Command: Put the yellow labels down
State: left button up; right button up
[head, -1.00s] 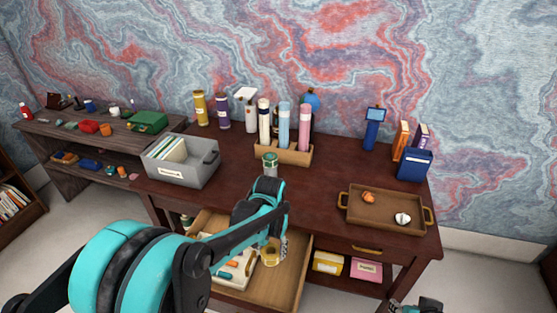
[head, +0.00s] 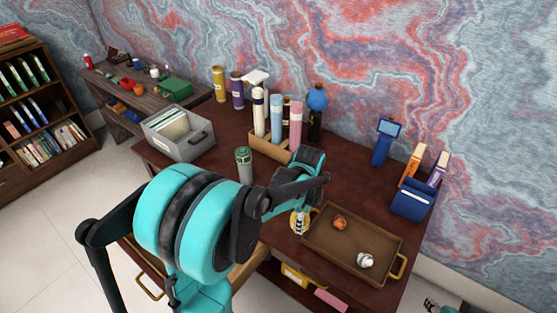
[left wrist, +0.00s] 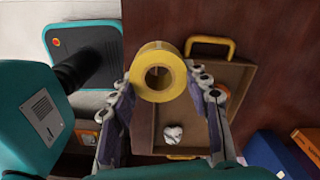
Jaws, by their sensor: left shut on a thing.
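The yellow labels (head: 293,219) are a yellow roll with a hole through it. My left gripper (head: 302,226) is shut on the roll, by the left end of the brown tray (head: 336,264). In the left wrist view the roll (left wrist: 160,50) sits between the fingertips of my left gripper (left wrist: 158,82), its hole facing the camera. The roll covers part of the tray (left wrist: 232,80) there. I cannot tell how high it is above the desk. My right gripper (head: 442,306) shows only partly at the bottom right edge, and its jaws are unclear.
The tray holds an orange item (head: 340,223) and a white item (head: 365,260). A green-topped can (head: 244,164), a tube holder (head: 270,146) and a grey file box (head: 178,148) stand on the desk. A drawer (head: 246,268) is open below. Blue items stand at the right.

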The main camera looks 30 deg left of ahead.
pick_arm(q)
jog(key=m, duration=0.2)
jog(key=a+r+m, duration=0.1)
jog(key=m, duration=0.2)
jog(key=a+m+p, duration=0.1)
jog(key=m, duration=0.1)
jog(key=shift+s+a+r+m, duration=0.1)
jog(key=shift+s+r+m, duration=0.05)
jog(key=shift+s+m, duration=0.15)
jog(key=w+a+f+b, duration=0.1)
jog(key=w+a+f, duration=0.1)
jog(key=a, duration=0.1)
jog(key=w+a+f+b, duration=0.1)
jog(key=w+a+f, duration=0.1)
jog(key=w+a, duration=0.1)
jog(key=w+a+f+b, duration=0.1)
jog(key=w+a+f, duration=0.1)
jog(key=f, duration=0.1)
jog(key=shift+w+a+b, duration=0.25)
jog(key=shift+a+b, duration=0.15)
jog(key=shift+f+b, duration=0.85)
jog(key=shift+f, duration=1.1)
jog(key=shift+f, duration=0.1)
jog(key=o, duration=1.2)
jog(key=shift+c, duration=0.2)
